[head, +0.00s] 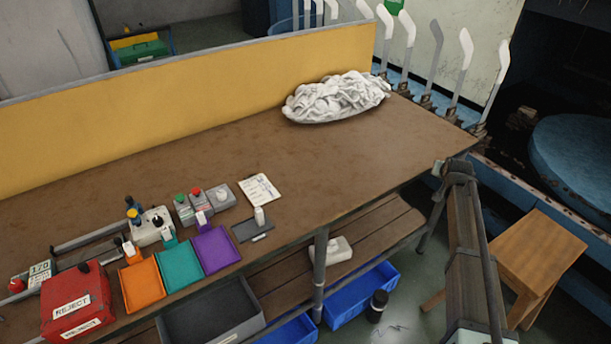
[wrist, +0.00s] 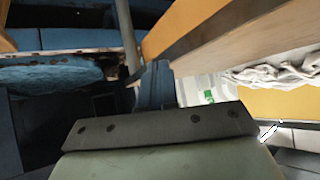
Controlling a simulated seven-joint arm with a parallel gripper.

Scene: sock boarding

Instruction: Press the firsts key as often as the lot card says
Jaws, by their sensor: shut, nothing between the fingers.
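The lot card (head: 260,190), a white sheet, lies on the brown bench; its writing is too small to read. Left of it stand grey key boxes with a green button (head: 180,198), a red button (head: 196,191) and a pale button (head: 221,190). I cannot read which is the firsts key. My gripper (wrist: 155,122) shows in the wrist view as a dark bolted bar above a grey-green surface. It is shut and empty. My arm is off the bench's right end in the head view, far from the keys.
Orange (head: 141,286), teal (head: 180,266) and purple (head: 215,249) trays line the front edge, beside a red reject box (head: 75,302). White socks (head: 337,97) lie at the back. A wooden stool (head: 540,255) stands right. The bench middle is clear.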

